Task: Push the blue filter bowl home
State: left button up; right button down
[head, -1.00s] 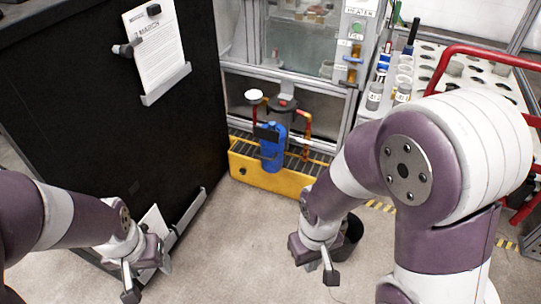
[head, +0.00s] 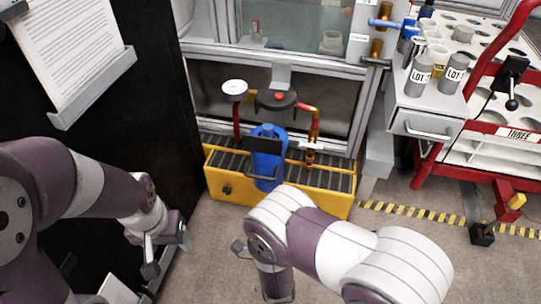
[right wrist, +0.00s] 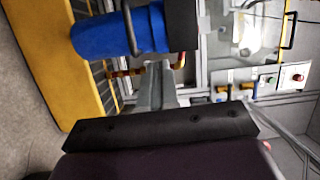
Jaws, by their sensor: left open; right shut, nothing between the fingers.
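The blue filter bowl (head: 267,170) stands upright over the yellow tray, with a black plate across its upper part and a dark loop handle in front. The black filter head (head: 277,101), with a red button on top, is just above it. I cannot tell whether bowl and head touch. In the right wrist view the bowl (right wrist: 100,37) lies sideways at upper left. My right gripper (right wrist: 155,88) is shut and empty, its fingers apart from the bowl in that picture; the arm mostly hides it in the head view. My left gripper (head: 168,247) is open and empty by the black panel.
The yellow tray (head: 330,200) with a dark grating lies under the bowl. Red pipes and a gauge (head: 234,88) flank the filter head. A black panel (head: 120,110) stands at left. A grey drawer unit (head: 428,125) and red cart are at right. Floor in front is clear.

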aim_at(267, 155)
jog(key=w+b, duration=0.6)
jog(key=w, duration=0.7)
jog(key=shift+w, duration=0.25)
jog(key=shift+w+r, duration=0.1)
jog(key=shift+w, duration=0.15)
